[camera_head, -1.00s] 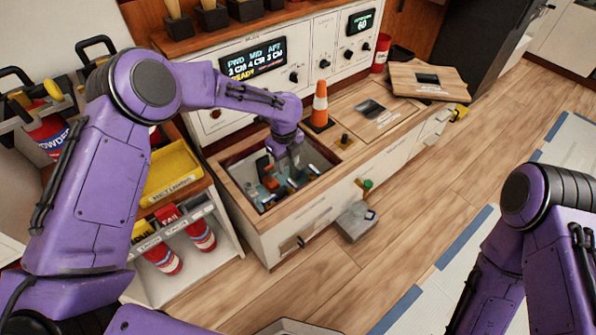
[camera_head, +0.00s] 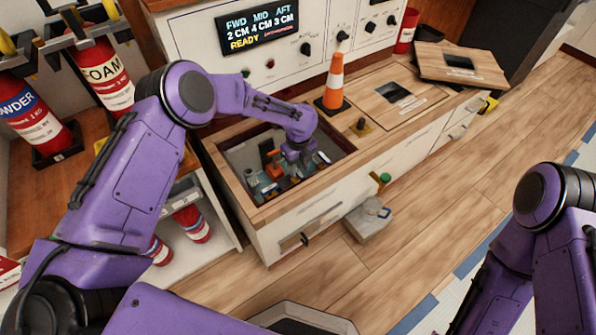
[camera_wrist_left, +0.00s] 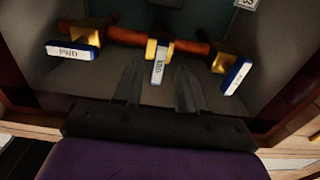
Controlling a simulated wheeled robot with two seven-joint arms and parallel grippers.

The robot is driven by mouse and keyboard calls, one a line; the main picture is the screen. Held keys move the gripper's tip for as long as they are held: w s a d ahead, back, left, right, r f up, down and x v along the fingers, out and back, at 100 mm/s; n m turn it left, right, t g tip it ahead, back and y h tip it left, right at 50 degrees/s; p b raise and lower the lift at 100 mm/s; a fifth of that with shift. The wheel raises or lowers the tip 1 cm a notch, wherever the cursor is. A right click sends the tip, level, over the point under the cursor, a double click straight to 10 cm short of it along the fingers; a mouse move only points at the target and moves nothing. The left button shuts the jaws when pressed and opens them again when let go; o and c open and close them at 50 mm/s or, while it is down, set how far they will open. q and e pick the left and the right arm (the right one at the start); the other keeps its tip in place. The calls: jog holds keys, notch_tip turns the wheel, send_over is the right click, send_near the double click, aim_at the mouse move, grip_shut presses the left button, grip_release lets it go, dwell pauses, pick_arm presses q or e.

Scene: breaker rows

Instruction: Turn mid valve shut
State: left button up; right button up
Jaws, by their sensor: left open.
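The mid valve (camera_wrist_left: 163,48) has a yellow body on a red-brown pipe, and its lever (camera_wrist_left: 157,73) carries a white label. The lever points toward my left gripper (camera_wrist_left: 158,72), which is open, its fingertips on either side of the lever's end. I cannot tell whether they touch it. The FWD valve lever (camera_wrist_left: 73,54) lies to the left and another labelled lever (camera_wrist_left: 237,74) to the right. In the head view my left gripper (camera_head: 297,160) reaches down into the open bay, its fingertips unclear among small parts. My right gripper is out of view.
The bay's wooden rim (camera_head: 232,187) surrounds the gripper. An orange cone (camera_head: 334,82) stands behind it on the counter. A wooden lid (camera_head: 450,62) lies at the right end. Extinguishers (camera_head: 103,75) stand at left.

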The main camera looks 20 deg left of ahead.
pick_arm(q)
jog(key=shift+f, duration=0.85)
jog(key=shift+a, duration=0.1)
grip_shut()
